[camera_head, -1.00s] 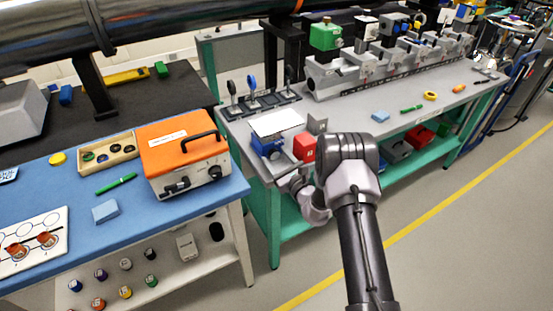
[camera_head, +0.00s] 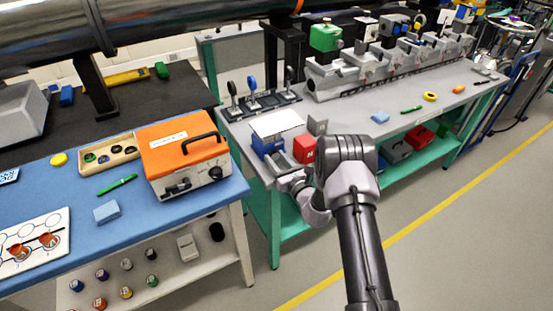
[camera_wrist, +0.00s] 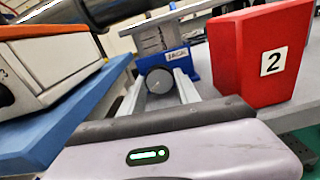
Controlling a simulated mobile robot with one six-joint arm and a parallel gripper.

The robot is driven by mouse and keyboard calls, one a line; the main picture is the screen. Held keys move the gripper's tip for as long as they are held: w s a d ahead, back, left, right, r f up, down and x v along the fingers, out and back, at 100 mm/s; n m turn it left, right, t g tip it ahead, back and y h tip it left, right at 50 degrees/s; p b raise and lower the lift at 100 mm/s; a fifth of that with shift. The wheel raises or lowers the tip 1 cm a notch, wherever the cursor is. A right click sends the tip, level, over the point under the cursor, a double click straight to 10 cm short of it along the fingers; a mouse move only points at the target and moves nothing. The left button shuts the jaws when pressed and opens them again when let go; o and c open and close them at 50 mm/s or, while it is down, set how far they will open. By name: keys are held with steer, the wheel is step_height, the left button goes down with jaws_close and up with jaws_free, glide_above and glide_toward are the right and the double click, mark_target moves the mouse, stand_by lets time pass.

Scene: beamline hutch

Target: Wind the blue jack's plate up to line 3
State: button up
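The blue jack (camera_head: 268,145) stands at the near left corner of the grey bench, under a pale plate (camera_head: 277,124). In the wrist view the jack (camera_wrist: 201,64), labelled JACK, is straight ahead, with its round dark grey knob (camera_wrist: 163,87) facing me. My gripper (camera_wrist: 161,78) points at the jack, its two pale fingers apart, one on each side of the knob. I cannot tell whether they touch it. In the head view my wrist partly hides the gripper. I cannot read any numbered lines.
A red block marked 2 (camera_wrist: 262,55) stands close to the right of the jack. A small grey upright plate (camera_head: 317,127) is behind it. An orange-topped case (camera_head: 183,150) sits on the blue bench to the left. Lens holders (camera_head: 262,98) stand behind the jack.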

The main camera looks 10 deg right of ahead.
steer(key=o, duration=0.3)
steer(key=shift+s, duration=0.1)
steer(key=p+v, duration=0.3)
steer(key=v, duration=1.4)
steer(key=shift+s+p, duration=0.1)
steer(key=shift+p, duration=0.3)
steer(key=shift+r, duration=0.1)
